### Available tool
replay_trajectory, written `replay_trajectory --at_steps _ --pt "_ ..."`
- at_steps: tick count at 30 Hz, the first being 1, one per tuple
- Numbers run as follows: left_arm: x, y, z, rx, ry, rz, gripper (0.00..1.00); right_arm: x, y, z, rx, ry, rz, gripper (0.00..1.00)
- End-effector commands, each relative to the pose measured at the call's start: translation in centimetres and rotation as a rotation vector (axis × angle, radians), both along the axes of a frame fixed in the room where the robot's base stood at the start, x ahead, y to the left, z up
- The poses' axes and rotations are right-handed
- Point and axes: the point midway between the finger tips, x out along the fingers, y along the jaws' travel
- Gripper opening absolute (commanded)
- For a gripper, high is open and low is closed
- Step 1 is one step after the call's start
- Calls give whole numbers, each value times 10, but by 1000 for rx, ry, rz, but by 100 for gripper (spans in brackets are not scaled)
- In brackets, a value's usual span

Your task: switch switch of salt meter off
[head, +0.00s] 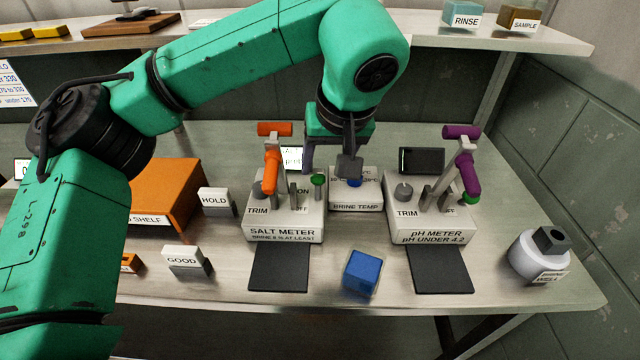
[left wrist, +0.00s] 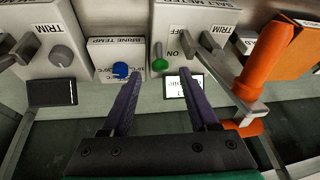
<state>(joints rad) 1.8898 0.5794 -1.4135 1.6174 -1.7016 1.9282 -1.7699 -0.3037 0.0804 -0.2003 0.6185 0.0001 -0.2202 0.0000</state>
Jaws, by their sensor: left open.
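The salt meter (head: 285,233) is a white box with a orange-handled lever (head: 271,170), a grey trim knob and ON and OFF labels. Its green-tipped switch (head: 318,180) stands at the ON end; it also shows in the left wrist view (left wrist: 160,64). The salt meter's small screen (head: 291,157) is lit. My left gripper (head: 330,165) is open and empty, behind the switch and near the brine temp box. In the left wrist view its two purple-grey fingers (left wrist: 160,86) are apart, with the green tip just beyond the gap between them. My right gripper is out of view.
The brine temp box (head: 355,201) with a blue knob stands right of the salt meter. The pH meter (head: 430,232), with a purple handle and dark screen, is farther right. A blue cube (head: 361,273) lies in front. An orange shelf box (head: 165,190) stands left.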

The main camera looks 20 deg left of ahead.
Motion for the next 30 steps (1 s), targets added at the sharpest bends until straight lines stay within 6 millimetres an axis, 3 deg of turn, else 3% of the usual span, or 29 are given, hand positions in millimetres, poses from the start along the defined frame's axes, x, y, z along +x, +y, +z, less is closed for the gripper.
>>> replay_trajectory --at_steps 3,9,19,24,30 --pt "9 8 -30 0 5 1 60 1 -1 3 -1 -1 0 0" --pt "21 16 -64 -2 3 -1 60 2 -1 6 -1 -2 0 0" --pt "24 17 -72 -3 0 -2 60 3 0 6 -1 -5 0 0" --pt "24 17 -72 -4 0 -2 0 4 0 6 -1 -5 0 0" --pt "24 17 -72 -2 -5 -3 0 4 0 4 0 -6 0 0"
